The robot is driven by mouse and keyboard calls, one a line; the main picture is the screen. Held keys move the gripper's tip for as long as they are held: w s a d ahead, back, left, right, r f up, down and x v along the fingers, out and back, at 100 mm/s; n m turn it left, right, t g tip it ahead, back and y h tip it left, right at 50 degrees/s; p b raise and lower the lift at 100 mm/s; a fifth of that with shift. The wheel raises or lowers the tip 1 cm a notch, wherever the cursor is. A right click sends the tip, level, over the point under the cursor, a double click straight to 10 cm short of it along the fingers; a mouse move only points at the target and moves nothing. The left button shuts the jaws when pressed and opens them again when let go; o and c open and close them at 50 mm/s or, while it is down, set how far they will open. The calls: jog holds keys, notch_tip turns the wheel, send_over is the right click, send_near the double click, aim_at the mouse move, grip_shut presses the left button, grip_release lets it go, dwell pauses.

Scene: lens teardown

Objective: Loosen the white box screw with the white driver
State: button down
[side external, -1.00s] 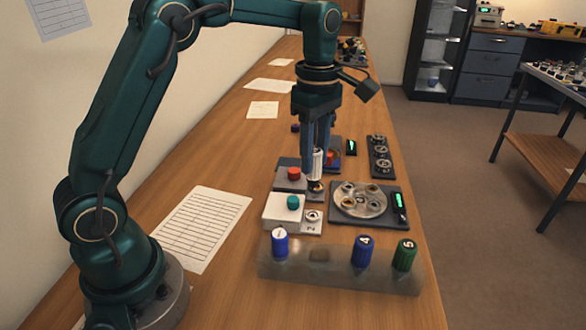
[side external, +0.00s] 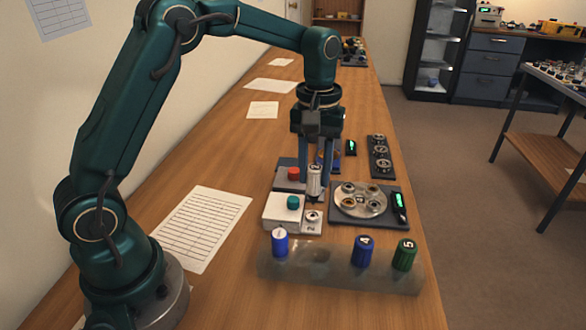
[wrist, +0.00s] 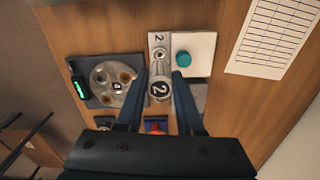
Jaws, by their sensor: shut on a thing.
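The white driver (side external: 314,184), marked 2 on its cap, is between the fingers of my gripper (side external: 315,170), which is shut on it. It also shows in the wrist view (wrist: 160,89) between both fingertips. The driver is roughly upright, its tip hidden or too small to make out. The white box (side external: 281,211) with a teal button (side external: 293,202) stands just in front and left of it. The white box screw (side external: 313,216) sits on a small plate marked 2 at the box's right side. The driver is behind this screw and appears apart from it.
A grey box with a red button (side external: 293,174) stands behind the white box. A round plate with several screws (side external: 361,201) lies to the right. The rack (side external: 340,281) in front holds two blue drivers and a green one (side external: 404,254), with one empty hole.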

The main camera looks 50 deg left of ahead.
aim_at(314, 186)
jog(key=m, duration=0.4)
jog(key=shift+f, duration=0.35)
jog(key=m, duration=0.4)
jog(key=shift+f+m, duration=0.3)
jog(key=shift+f, duration=0.45)
jog(key=shift+f, duration=0.7)
dwell(0.3)
jog(key=n, duration=0.3)
dwell(0.3)
